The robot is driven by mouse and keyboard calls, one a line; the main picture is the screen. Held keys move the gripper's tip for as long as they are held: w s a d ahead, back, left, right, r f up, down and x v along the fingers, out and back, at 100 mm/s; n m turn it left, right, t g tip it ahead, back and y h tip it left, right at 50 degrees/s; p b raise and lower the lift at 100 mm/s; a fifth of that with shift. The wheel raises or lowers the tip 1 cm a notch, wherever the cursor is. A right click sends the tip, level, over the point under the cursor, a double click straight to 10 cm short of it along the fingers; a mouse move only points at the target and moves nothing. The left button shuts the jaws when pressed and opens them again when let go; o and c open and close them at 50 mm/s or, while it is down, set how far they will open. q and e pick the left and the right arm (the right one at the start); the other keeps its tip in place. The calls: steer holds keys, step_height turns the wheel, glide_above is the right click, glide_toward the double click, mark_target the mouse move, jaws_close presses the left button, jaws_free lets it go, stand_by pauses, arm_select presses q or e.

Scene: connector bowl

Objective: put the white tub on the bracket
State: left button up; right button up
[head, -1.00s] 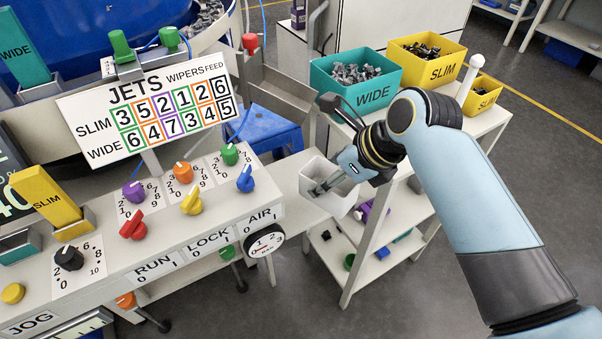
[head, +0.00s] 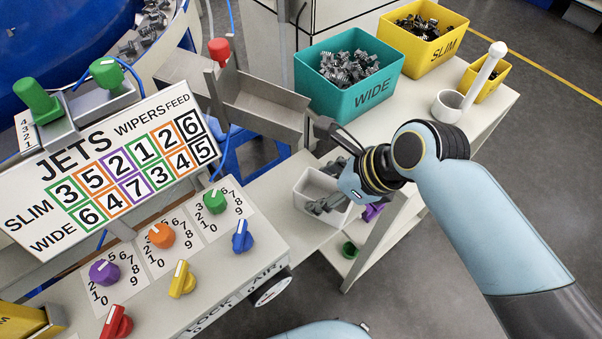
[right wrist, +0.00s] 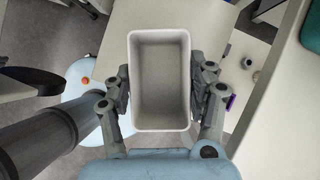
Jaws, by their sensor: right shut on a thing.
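The white tub (head: 302,188) is held by my right gripper (head: 332,198), whose dark fingers lie against its sides in the head view. In the right wrist view the empty tub (right wrist: 160,80) is upright in the middle, between the two fingers. A pale flat plate (head: 292,232) sticks out between the console and the shelf cart, below and beside the tub. It may be the bracket; I cannot tell for sure. The tub's contact with it is unclear. My left gripper is not in view.
A metal chute (head: 255,100) ends above and left of the tub. A teal WIDE bin (head: 372,97) and yellow SLIM bin (head: 437,52) stand on the cart (head: 425,118), with a white cup (head: 447,106). The console (head: 225,262) with knobs lies left.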

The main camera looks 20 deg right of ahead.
mark_target(307, 175)
steer(key=w, duration=0.2)
steer(key=w+a, duration=0.1)
steer(key=w, duration=0.1)
steer(key=w+a, duration=0.1)
steer(key=w, duration=0.1)
steer(key=shift+a, duration=0.1)
step_height(307, 175, down, 4)
steer(key=shift+r+b, duration=0.2)
steer(key=shift+b, duration=0.3)
steer(key=o, duration=1)
steer(key=shift+c, duration=0.2)
steer(key=shift+o, duration=1.1)
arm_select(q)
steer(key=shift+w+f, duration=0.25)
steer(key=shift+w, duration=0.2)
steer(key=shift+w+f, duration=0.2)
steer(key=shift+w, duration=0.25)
